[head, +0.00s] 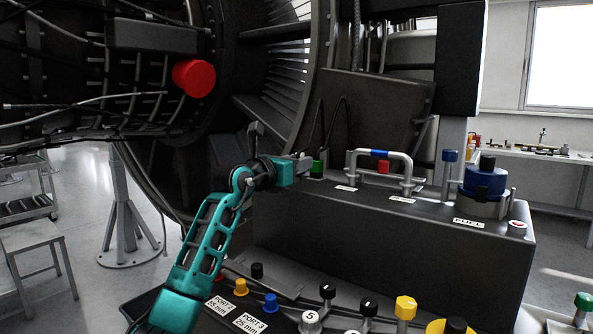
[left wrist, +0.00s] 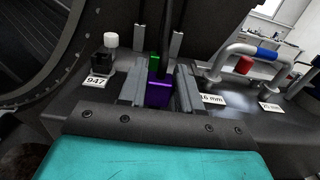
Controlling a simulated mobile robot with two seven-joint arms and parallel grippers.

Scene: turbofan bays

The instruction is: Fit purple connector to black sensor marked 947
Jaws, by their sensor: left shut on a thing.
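The purple connector (left wrist: 158,92) is between the two grey fingers of my left gripper (left wrist: 160,98) in the left wrist view, and the gripper is shut on it. A dark cable rises behind it. The black sensor (left wrist: 104,62) stands left of the gripper, apart from it, with a white cap on top and the label 947 (left wrist: 96,82) in front. In the head view my left gripper (head: 302,165) is at the left end of the black console top. I cannot make out the connector or the sensor there. My right gripper is out of view.
A green connector (left wrist: 154,62) is just beyond the purple one; it also shows in the head view (head: 317,168). A grey handle pipe (head: 380,154) with a blue band and a red connector (head: 384,167) stand to the right. Black console (head: 420,235) lies below.

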